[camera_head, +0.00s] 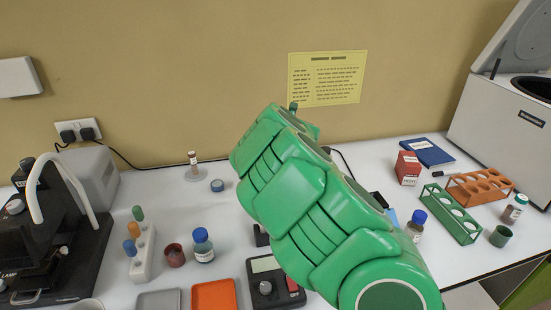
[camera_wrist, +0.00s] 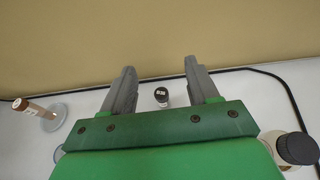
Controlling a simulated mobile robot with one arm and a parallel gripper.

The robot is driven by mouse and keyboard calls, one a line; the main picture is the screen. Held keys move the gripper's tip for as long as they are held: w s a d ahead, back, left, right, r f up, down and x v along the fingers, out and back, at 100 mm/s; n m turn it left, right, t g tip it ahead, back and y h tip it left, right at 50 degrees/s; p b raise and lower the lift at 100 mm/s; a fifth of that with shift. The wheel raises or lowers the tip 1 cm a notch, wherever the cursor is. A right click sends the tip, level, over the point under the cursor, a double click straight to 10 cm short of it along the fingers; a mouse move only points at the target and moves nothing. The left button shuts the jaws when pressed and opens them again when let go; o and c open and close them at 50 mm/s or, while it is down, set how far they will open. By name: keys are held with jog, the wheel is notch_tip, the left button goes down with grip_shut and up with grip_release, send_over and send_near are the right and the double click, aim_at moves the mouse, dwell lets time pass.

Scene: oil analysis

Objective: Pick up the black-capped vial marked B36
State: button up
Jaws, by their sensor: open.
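A small vial with a black cap (camera_wrist: 161,95) shows in the wrist view between the two grey fingers of my gripper (camera_wrist: 159,68). White marking is on its cap, too small to read for certain. The vial appears apart from both fingers, with a gap on each side. My gripper is open and empty. In the head view my green arm covers this part of the bench, so the vial and the fingers are hidden there.
A brown vial (camera_wrist: 36,108) on a round clear base stands left of my gripper; a black-capped bottle (camera_wrist: 297,149) stands at right. A cable (camera_wrist: 285,85) runs along the wall behind. Farther right are a green rack (camera_head: 450,214) and an orange rack (camera_head: 480,187).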

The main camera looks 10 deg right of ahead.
jog(key=shift+m+g+h, duration=0.3)
jog(key=shift+m+h, duration=0.6)
jog(key=f, duration=0.3)
jog(key=s+a+f, duration=0.1)
jog(key=f, duration=0.3)
jog(key=s+a+f, duration=0.1)
jog(key=f, duration=0.3)
jog(key=shift+w+f, duration=0.4)
jog(key=shift+w, duration=0.25)
jog(key=shift+w+d+f, duration=0.1)
jog(key=shift+w+f, duration=0.05)
jog(key=shift+w, duration=0.35)
jog(key=shift+x, duration=2.15)
jog(key=shift+w+f, duration=0.1)
jog(key=shift+w, duration=0.35)
jog(key=shift+c, duration=0.4)
jog(key=c, duration=1)
